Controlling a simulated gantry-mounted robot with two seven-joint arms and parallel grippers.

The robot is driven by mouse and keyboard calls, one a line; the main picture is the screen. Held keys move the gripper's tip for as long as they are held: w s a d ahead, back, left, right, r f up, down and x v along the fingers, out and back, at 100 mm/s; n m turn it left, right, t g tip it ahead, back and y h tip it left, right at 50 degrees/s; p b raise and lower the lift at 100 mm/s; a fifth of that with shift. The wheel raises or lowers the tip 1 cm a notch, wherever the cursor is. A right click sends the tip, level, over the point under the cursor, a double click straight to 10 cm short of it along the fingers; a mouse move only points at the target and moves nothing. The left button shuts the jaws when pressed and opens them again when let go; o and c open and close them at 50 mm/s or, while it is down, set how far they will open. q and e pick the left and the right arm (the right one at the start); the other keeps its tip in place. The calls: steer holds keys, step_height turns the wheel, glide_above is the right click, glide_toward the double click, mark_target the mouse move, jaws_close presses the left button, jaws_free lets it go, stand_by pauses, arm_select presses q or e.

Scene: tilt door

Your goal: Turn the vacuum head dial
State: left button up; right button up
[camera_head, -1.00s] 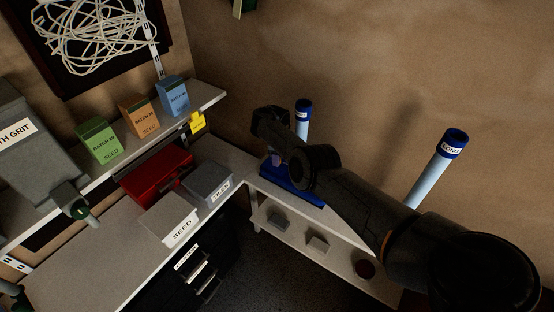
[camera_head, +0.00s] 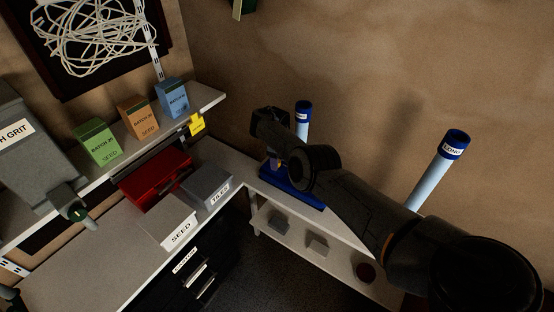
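My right arm comes in from the lower right and reaches over a blue unit (camera_head: 306,197) on the back counter. The unit looks like a blue base, partly covered by my arm. My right gripper (camera_head: 277,160) is at the far end of the arm, low over the left end of the blue unit. Its fingers are dark and small, so I cannot tell whether they are open or shut, or whether they touch anything. No dial can be made out clearly; my wrist and gripper hide that spot. My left gripper cannot be made out.
Two pale tubes with blue caps, a short one (camera_head: 302,122) and a long one (camera_head: 435,180), stand behind my arm by the wall. A seed box (camera_head: 168,222), a grey bin (camera_head: 207,187) and a red box (camera_head: 156,178) sit on the left bench.

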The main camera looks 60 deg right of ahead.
steer(key=shift+r, duration=0.1)
steer(key=shift+r, duration=0.25)
step_height(320, 180, up, 10)
steer(key=p, duration=0.2)
steer(key=shift+r+p, duration=0.1)
steer(key=shift+p, duration=0.3)
stand_by(0.3)
